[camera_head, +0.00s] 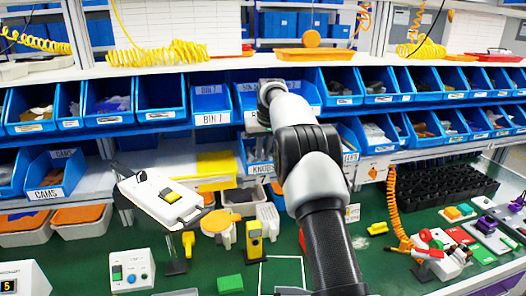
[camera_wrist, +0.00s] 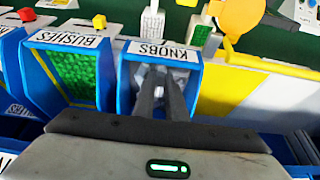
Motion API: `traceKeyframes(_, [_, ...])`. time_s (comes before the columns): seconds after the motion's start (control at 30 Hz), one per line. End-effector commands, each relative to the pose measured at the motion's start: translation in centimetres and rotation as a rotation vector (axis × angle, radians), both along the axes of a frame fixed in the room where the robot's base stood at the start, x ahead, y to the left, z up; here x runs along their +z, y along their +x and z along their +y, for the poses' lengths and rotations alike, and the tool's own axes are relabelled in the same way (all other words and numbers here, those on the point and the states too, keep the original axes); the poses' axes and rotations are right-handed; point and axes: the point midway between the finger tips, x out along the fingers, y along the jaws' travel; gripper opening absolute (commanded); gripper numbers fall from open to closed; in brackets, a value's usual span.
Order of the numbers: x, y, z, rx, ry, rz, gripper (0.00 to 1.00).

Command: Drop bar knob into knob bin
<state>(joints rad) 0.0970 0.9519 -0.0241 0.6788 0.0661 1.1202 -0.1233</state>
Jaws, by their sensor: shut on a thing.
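The knob bin (camera_wrist: 190,50) is a blue bin with a white KNOBS label, in the upper middle of the wrist view. Its label also shows in the head view (camera_head: 262,168), on the lower shelf, partly hidden by my arm. My gripper (camera_wrist: 164,78) points into the mouth of this bin, its two dark fingers close together. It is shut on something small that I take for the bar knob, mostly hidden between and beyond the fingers. Pale grey pieces lie in the bin around the fingertips. In the head view my arm hides the fingers.
A blue bin labelled BUSHES (camera_wrist: 72,75), with green contents, stands beside the knob bin in the wrist view. The upper shelf with BIN 1 (camera_head: 211,104) runs above. A yellow panel (camera_wrist: 228,88) lies on the knob bin's other side. The green bench holds several tools.

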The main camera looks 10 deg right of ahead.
Motion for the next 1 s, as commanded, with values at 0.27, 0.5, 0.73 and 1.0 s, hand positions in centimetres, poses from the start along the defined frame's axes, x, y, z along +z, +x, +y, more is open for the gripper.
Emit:
traceKeyframes(0.27, [-0.2,0.0,0.0,0.0,0.0,0.0,0.0])
traceKeyframes(0.5, [-0.9,0.0,0.0,0.0,0.0,-0.001,0.0])
traceKeyframes(0.73, [-1.1,0.0,0.0,0.0,0.0,-0.001,0.16])
traceKeyframes(1.0, [-1.1,0.0,0.0,0.0,0.0,-0.001,0.3])
